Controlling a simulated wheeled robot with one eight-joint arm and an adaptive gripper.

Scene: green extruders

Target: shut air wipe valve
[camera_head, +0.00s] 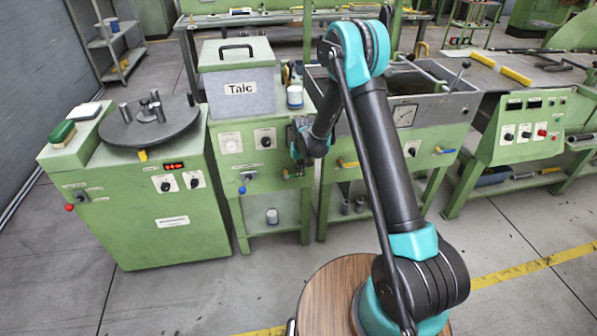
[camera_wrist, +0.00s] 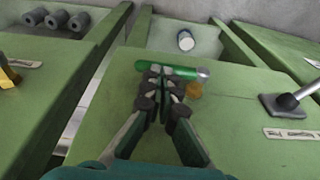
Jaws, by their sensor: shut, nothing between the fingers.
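The valve that fits the task has a green lever handle (camera_wrist: 185,71) with a silver end and a brass fitting (camera_wrist: 194,91). It sits on the green front panel of the Talc unit (camera_head: 237,88). In the wrist view the handle lies crosswise, just beyond my gripper (camera_wrist: 162,88). My fingers are shut with nothing between them. Their tips overlap the middle of the handle in the picture; I cannot tell whether they touch it. In the head view my arm reaches to the right front of the Talc unit, where the valve is mostly hidden.
A black-based lever (camera_wrist: 284,103) stands on the same panel, right in the wrist view. A white cup (camera_wrist: 186,40) sits on the shelf below. A green machine with a round turntable (camera_head: 150,124) stands at the left in the head view.

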